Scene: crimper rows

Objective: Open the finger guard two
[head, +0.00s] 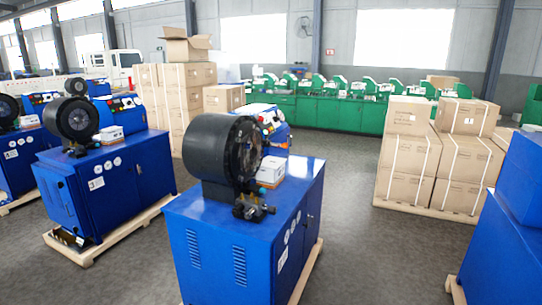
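A blue crimper (225,240) stands closest, near the middle of the head view. Its large round black crimping head (212,147) sits on top, with the round opening facing right. Small dark fittings (252,209) sit at its foot. I cannot make out a separate finger guard on it, nor tell which part is finger guard two. A second crimper (118,180) of the same kind, with its own black head (76,120), stands to the left behind it. My gripper is not in view.
Stacked cartons (408,150) stand on a pallet at right, and more (175,100) at back left. A blue cabinet (505,250) fills the right edge. Grey floor (375,255) is clear between.

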